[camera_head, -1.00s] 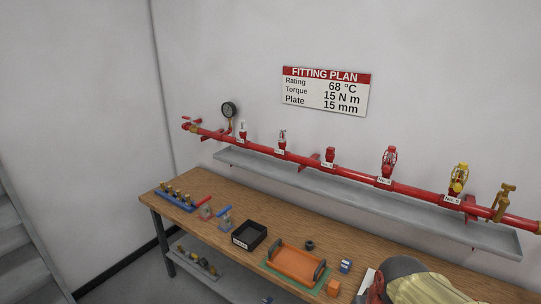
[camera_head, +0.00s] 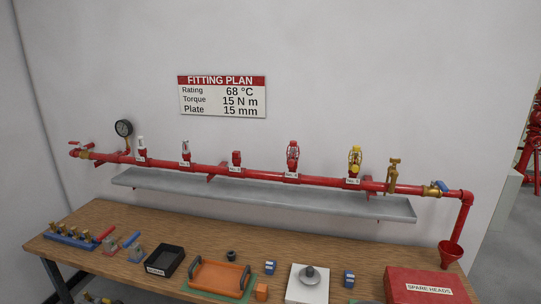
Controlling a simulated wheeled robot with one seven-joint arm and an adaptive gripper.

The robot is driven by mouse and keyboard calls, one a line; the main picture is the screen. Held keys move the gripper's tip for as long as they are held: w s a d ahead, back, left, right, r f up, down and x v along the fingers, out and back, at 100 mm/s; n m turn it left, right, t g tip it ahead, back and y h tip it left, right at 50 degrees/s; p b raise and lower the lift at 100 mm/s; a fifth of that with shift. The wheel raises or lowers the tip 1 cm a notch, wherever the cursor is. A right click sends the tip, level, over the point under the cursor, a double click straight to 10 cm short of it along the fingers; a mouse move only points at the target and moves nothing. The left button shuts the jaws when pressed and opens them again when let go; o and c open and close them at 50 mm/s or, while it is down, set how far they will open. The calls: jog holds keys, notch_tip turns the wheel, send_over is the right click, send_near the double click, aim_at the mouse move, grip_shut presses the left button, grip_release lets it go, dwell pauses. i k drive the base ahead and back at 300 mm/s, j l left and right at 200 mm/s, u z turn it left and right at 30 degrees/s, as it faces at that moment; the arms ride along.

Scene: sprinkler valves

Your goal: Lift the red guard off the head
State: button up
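A head with a red cage-like guard (camera_head: 292,155) stands upright on the red pipe (camera_head: 320,181), right of the middle of the row. Its tag on the pipe is too small to read surely. A head with a yellow guard (camera_head: 354,160) stands to its right. Two pale heads and a short red fitting (camera_head: 236,158) stand to its left. My gripper is not in view.
A grey shelf (camera_head: 270,198) runs under the pipe. On the wooden bench (camera_head: 110,215) are a black bin (camera_head: 164,261), an orange tray (camera_head: 219,278), a white plate with a grey disc (camera_head: 308,282), small blue boxes and a red SPARE HEADS box (camera_head: 428,286). A brass valve (camera_head: 393,176) stands right of the heads.

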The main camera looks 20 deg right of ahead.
aim_at(293, 144)
jog(key=i+j, duration=0.15)
jog(key=i, duration=0.3)
jog(key=i+j+z, duration=0.1)
jog(key=i, duration=0.35)
jog(key=i+j, duration=0.25)
jog(key=i, duration=0.15)
